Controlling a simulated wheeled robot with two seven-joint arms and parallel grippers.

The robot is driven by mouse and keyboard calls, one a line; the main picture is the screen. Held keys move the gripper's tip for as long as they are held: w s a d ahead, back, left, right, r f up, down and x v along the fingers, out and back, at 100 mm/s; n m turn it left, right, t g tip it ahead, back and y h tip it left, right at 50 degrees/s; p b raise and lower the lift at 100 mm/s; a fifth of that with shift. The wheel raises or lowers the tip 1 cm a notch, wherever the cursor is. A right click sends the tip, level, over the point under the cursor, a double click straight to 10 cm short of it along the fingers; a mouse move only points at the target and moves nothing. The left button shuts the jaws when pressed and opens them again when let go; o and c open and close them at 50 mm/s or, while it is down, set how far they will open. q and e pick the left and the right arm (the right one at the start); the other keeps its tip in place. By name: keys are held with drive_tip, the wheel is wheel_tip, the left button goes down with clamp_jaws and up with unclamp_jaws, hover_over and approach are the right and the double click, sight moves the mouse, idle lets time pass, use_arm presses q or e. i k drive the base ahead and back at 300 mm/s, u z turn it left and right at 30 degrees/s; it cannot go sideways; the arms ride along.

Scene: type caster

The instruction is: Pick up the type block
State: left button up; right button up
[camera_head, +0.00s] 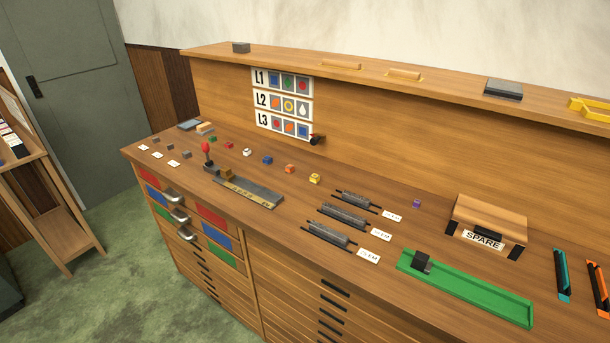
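A small purple block (416,203) sits apart, farther right. I cannot tell which of these is the type block. A dark block (422,261) stands at the left end of a green tray (480,290). Neither of my grippers shows in this view.
A casting device with a red-knobbed lever (206,150) and grey bed (250,193) stands at the left. Three dark roller-like pieces (345,215) lie mid-bench. A wooden SPARE box (487,222) stands right. A raised shelf (440,76) runs behind. Drawers fill the bench front.

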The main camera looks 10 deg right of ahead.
sight(267, 159)
drive_tip(key=u, duration=0.9)
drive_tip(key=k, duration=1.15)
drive_tip(key=u, duration=1.1)
drive_tip(key=i, duration=2.05)
drive_tip(key=z, duration=0.55)
drive_tip(key=i, duration=1.55)
drive_tip(key=z, duration=1.95)
drive_tip(key=i, duration=1)
drive_tip(key=z, duration=0.9)
